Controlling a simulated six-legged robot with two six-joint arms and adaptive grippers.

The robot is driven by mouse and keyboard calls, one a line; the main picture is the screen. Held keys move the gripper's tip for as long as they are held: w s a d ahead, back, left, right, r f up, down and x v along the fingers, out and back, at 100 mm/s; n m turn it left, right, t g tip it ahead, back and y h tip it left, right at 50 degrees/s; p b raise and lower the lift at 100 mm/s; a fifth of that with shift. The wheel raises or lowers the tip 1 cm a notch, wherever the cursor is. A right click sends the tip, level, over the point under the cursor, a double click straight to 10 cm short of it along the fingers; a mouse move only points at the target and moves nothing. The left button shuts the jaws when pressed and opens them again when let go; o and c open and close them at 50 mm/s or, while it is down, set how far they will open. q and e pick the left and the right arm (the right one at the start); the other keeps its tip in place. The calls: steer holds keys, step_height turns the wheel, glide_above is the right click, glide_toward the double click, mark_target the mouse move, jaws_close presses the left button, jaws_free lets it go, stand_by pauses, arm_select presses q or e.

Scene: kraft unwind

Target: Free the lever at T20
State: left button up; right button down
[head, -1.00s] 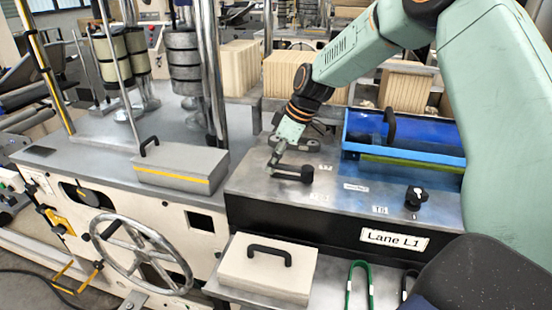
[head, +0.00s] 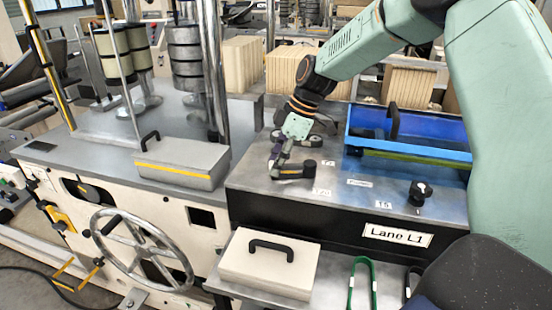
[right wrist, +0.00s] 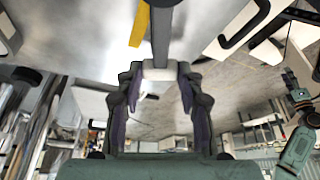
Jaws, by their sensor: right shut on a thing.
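The lever (head: 308,167) lies on the grey top of the Lane L1 cabinet, a dark round hub with a bar pointing left. A yellow stripe shows by the bar, left of the hub. My right gripper (head: 276,168) comes down from above and is at the bar's left end. In the right wrist view its fingers (right wrist: 160,75) are shut on the pale end of the lever's grey bar (right wrist: 160,38), which runs up to the hub. The yellow stripe (right wrist: 140,22) is beside the bar there. Small labels lie near the lever, hard to read. My left gripper is not in view.
A blue tray (head: 464,157) with a black handle stands right of the lever. A black knob (head: 420,190) is at the cabinet's right front. A grey handled block (head: 182,160) stands left, a cream one (head: 268,270) in front on a lower shelf. A handwheel (head: 142,252) is front left.

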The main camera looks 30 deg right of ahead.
steer(key=shift+s+a+n+g, duration=0.3)
steer(key=shift+s+n, duration=0.3)
steer(key=shift+n, duration=0.3)
steer(key=s+n, duration=0.1)
steer(key=s+n+g, duration=0.1)
steer(key=shift+a+n+y, duration=0.15)
steer(key=shift+n+y, duration=0.15)
steer(key=shift+n, duration=0.1)
steer(key=shift+s+r+n+g+p, duration=0.15)
steer(key=shift+s+n+g, duration=0.1)
steer(key=shift+s+n, duration=0.25)
steer(key=shift+s+n+g+p, duration=0.15)
steer(key=shift+s+n+g, duration=0.1)
steer(key=shift+n, duration=0.45)
steer(key=shift+s+d+n+g+p, duration=0.15)
steer(key=shift+s+n+g+p, duration=0.1)
steer(key=shift+s+n, duration=0.3)
steer(key=shift+s+d+n+g+p, duration=0.15)
steer(key=shift+s+n+g, duration=0.15)
steer(key=shift+n, duration=0.45)
steer(key=c, duration=1.3)
jaws_free()
steer(key=o, duration=0.5)
steer(key=shift+s+d, duration=0.15)
steer(key=shift+c, duration=0.2)
